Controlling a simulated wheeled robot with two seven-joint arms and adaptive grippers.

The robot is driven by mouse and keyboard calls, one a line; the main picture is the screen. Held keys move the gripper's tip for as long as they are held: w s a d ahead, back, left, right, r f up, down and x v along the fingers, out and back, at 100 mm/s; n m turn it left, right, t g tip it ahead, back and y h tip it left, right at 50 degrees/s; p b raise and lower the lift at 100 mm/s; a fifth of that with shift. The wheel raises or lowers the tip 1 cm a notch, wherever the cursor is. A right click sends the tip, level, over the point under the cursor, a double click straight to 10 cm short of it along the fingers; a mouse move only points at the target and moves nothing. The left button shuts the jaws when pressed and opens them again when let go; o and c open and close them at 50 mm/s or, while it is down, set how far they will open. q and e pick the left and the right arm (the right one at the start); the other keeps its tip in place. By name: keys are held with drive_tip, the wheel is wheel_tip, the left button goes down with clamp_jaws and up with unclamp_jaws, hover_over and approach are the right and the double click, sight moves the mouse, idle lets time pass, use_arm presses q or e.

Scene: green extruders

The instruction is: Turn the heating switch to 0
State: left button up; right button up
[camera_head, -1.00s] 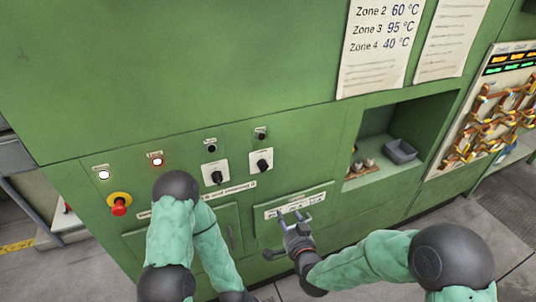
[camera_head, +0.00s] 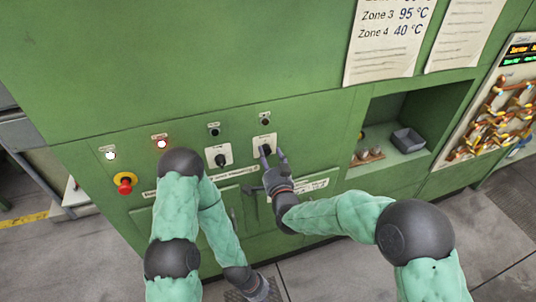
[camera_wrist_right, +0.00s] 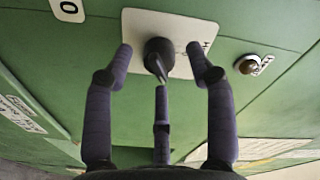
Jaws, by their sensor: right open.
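Two black rotary switches on white plates sit on the green panel: a left one (camera_head: 219,157) and a right one (camera_head: 264,139). Their labels are too small to read in the head view. My right gripper (camera_head: 273,155) is open in front of the right switch. In the right wrist view, a black knob (camera_wrist_right: 158,54) on a white plate shows between the spread fingers of my right gripper (camera_wrist_right: 160,66); contact cannot be told.
A red emergency button (camera_head: 125,184) and white (camera_head: 110,155) and red (camera_head: 161,143) lamps are at left. A recess at right holds a grey bin (camera_head: 408,140). A handled door (camera_head: 232,218) is below.

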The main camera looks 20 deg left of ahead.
drive_tip(key=shift+x, duration=0.8)
clamp_jaws()
drive_tip(key=shift+n+b, duration=0.9)
drive_tip(key=shift+b, duration=0.35)
drive_tip(key=n+b, duration=0.3)
drive_tip(key=shift+n+t, duration=0.3)
drive_tip(key=n+b, duration=0.2)
drive_tip(key=n, duration=0.1)
drive_tip(key=shift+r+n+y+b, duration=0.1)
drive_tip(key=shift+n+y+b, duration=0.2)
drive_tip(key=shift+b, duration=0.05)
drive_tip(key=c, duration=1.1)
unclamp_jaws()
drive_tip(key=shift+r+n+b, duration=0.1)
drive_tip(key=shift+n+b, duration=0.7)
drive_tip(key=shift+n, duration=0.8)
